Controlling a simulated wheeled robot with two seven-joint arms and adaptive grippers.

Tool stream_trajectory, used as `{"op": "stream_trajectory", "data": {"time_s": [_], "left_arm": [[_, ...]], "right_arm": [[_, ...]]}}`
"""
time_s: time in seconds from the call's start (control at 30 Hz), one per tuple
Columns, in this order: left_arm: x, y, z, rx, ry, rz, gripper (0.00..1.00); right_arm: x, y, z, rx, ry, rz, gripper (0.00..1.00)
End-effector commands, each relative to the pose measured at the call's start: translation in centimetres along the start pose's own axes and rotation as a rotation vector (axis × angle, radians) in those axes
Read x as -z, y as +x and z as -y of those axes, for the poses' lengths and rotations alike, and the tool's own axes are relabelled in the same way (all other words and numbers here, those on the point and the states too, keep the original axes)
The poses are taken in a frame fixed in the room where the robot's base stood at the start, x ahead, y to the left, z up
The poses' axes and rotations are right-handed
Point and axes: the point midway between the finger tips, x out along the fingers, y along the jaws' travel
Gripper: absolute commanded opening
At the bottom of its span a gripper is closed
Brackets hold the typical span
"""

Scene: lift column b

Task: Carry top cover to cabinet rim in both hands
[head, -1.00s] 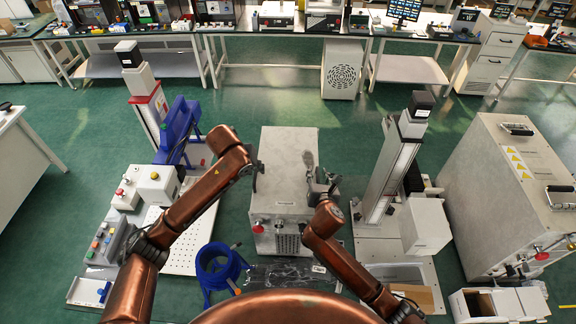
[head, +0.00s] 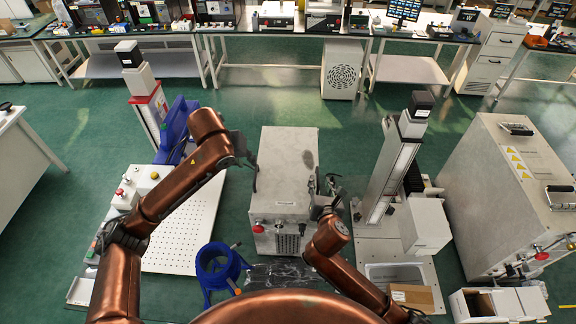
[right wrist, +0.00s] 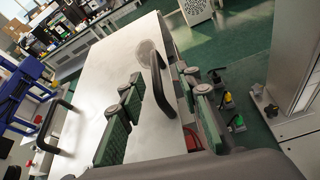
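The top cover (head: 290,155) is a flat pale grey panel lying on the grey cabinet (head: 283,237) in the middle. It has a black handle on each side. In the right wrist view the near handle (right wrist: 158,85) stands between the spread fingers of my right gripper (right wrist: 160,112), with gaps on both sides. The far handle (right wrist: 52,128) has no gripper on it there. In the head view my right gripper (head: 326,188) is at the cover's right edge. My left gripper (head: 247,158) is by the cover's left edge, small and dark, its fingers seeming apart.
A larger grey cabinet (head: 508,200) with handles on top stands at the right. A lift column (head: 392,170) stands between it and the middle cabinet. A white perforated plate (head: 185,235) and a blue coil (head: 218,268) lie at the left. Green floor is free behind.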

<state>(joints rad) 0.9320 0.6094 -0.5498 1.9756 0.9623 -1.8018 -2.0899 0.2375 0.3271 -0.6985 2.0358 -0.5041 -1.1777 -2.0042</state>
Motion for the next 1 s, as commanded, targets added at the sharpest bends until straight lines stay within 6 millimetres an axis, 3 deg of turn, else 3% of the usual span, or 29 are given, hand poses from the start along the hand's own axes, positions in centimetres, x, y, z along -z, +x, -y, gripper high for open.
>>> {"op": "stream_trajectory", "data": {"time_s": [0.1, 0.33, 1.0], "left_arm": [[0.0, 0.0, 0.0, 0.000, 0.000, 0.000, 0.25], [0.0, 0.0, 0.0, 0.000, 0.000, 0.000, 0.25], [0.0, 0.0, 0.0, 0.000, 0.000, 0.000, 0.25]], "right_arm": [[0.0, -2.4, 0.0, -0.003, 0.000, 0.000, 0.31], [0.0, -5.0, 0.0, -0.001, -0.001, 0.000, 0.31], [0.0, -5.5, 0.0, 0.000, 0.000, -0.001, 0.31]]}}
